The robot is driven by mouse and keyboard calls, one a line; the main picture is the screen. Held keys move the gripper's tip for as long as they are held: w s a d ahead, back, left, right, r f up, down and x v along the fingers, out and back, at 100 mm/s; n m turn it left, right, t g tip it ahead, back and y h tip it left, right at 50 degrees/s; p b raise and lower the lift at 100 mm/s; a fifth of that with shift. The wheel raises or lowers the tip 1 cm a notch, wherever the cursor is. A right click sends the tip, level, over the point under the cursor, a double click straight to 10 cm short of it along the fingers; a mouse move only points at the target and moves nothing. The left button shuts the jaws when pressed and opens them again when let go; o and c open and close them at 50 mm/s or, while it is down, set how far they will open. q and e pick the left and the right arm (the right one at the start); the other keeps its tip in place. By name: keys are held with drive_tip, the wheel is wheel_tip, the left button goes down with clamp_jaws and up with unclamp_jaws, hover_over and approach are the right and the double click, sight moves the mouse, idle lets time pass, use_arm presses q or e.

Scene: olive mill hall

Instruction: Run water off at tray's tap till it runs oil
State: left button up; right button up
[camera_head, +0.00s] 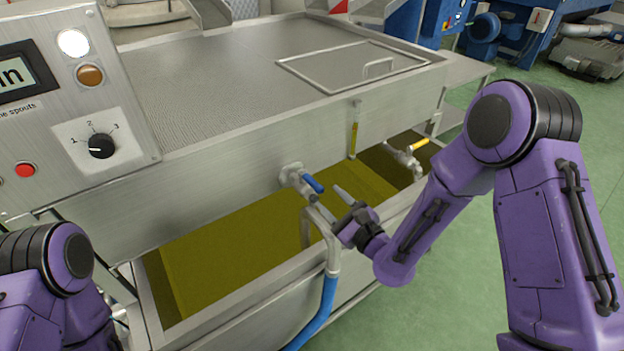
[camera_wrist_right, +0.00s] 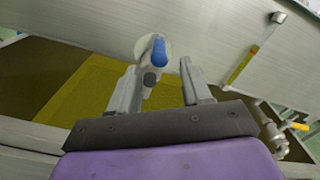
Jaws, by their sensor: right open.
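The steel tray (camera_head: 220,165) has two taps on its front wall. The nearer tap has a blue lever (camera_head: 313,184), and a bent pipe (camera_head: 325,225) leads from below it to a blue hose (camera_head: 315,322). The other tap has a yellow lever (camera_head: 417,145). My right gripper (camera_head: 326,203) is open just in front of the blue-levered tap. In the right wrist view, the blue lever (camera_wrist_right: 158,52) shows between and slightly beyond the fingertips; contact cannot be told. My left gripper is out of view.
A sight tube (camera_head: 354,134) with yellow liquid hangs between the taps. A lower trough (camera_head: 215,308) holds yellow-green liquid beneath. A control panel (camera_head: 85,110) with a dial stands at left. Blue machines (camera_head: 535,35) stand behind. Green floor (camera_head: 440,290) is clear at right.

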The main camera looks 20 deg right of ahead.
sight(316, 186)
drive_tip(key=p+x, duration=0.1)
drive_tip(key=x, duration=0.7)
drive_tip(key=shift+w+a+p, duration=0.1)
drive_tip(key=shift+w+p, duration=0.15)
drive_tip(key=shift+p, duration=0.05)
drive_tip(key=shift+w+a+f, duration=0.1)
drive_tip(key=shift+w+a, duration=0.05)
drive_tip(key=shift+w, duration=0.15)
